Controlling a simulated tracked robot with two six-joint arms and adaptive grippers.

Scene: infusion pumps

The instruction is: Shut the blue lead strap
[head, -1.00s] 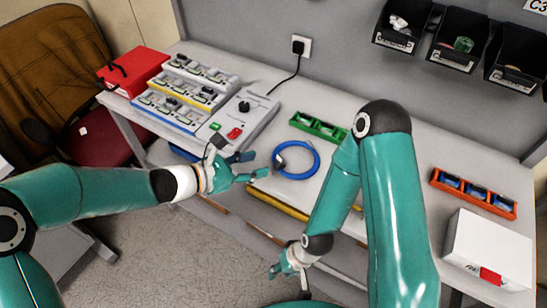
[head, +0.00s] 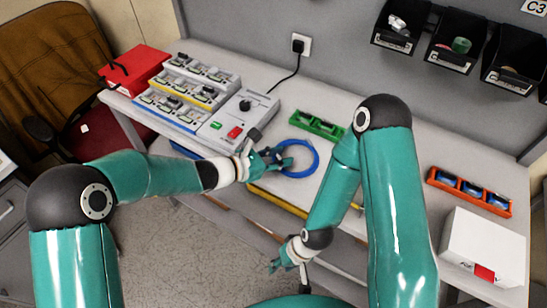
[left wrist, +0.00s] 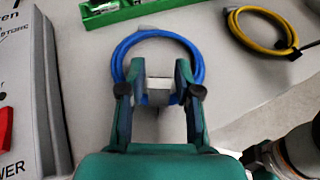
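The blue lead (head: 316,152) lies coiled in a ring on the bench, left of my right arm. My left gripper (head: 283,158) is over the ring's left part. In the left wrist view the blue lead (left wrist: 198,60) arcs past both fingertips. My left gripper (left wrist: 157,68) is open there, with a finger on each side of a small pale block, apparently the strap (left wrist: 159,88). A gap shows beside the block; I cannot tell whether the strap is open. My right gripper (head: 279,262) hangs low in front of the bench, too small to read.
A yellow lead (left wrist: 262,30) lies coiled at the upper right of the wrist view. A green tray (head: 318,126) stands behind the blue ring, and a grey tester box (head: 240,118) to its left. An orange tray (head: 470,191) and white box (head: 484,246) stand right.

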